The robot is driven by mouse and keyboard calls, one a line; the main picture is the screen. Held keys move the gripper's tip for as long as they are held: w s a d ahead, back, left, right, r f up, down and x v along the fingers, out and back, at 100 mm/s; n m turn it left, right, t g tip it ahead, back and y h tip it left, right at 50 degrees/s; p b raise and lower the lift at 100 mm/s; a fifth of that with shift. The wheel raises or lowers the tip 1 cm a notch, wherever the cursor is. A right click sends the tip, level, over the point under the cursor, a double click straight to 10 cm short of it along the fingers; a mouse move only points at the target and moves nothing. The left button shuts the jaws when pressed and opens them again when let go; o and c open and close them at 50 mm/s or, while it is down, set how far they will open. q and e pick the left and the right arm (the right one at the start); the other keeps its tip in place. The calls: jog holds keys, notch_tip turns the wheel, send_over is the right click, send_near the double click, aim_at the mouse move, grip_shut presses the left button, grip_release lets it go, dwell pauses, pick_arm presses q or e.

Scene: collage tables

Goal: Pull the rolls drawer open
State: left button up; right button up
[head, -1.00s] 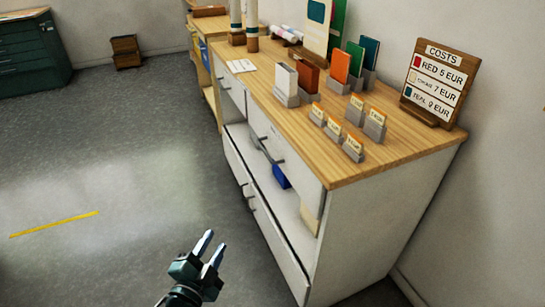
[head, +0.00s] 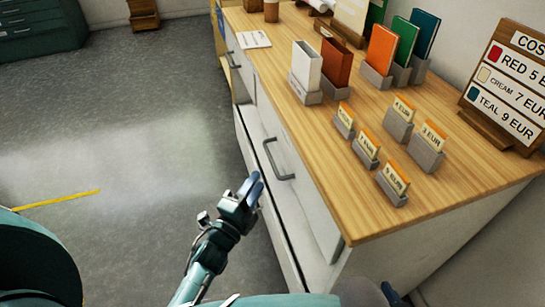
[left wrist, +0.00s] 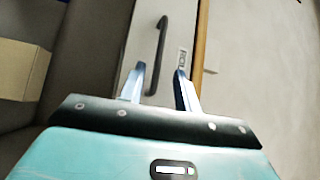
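A white drawer front (head: 308,212) sits under the wooden top of the counter, with a dark bar handle (head: 277,162). The drawer looks shut. A small label (left wrist: 182,57) is beside the handle, too small to read, so I cannot tell whether this is the rolls drawer. My left gripper (head: 254,188) is just in front of the drawer, below and left of the handle in the head view. In the left wrist view its two fingers (left wrist: 159,83) are apart and empty, with the handle (left wrist: 161,45) ahead, between their lines.
Another handle (head: 232,61) shows farther along the counter. The wooden top (head: 330,165) bears card holders, coloured cards and a costs sign (head: 507,85). A lower edge runs beneath the drawer. The grey floor (head: 130,140) at left is clear, with a yellow stripe.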

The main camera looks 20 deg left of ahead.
aim_at(271, 158)
pick_arm(q)
jog(key=x, duration=0.9)
jog(key=shift+w, duration=0.1)
jog(key=shift+c, duration=0.4)
grip_shut()
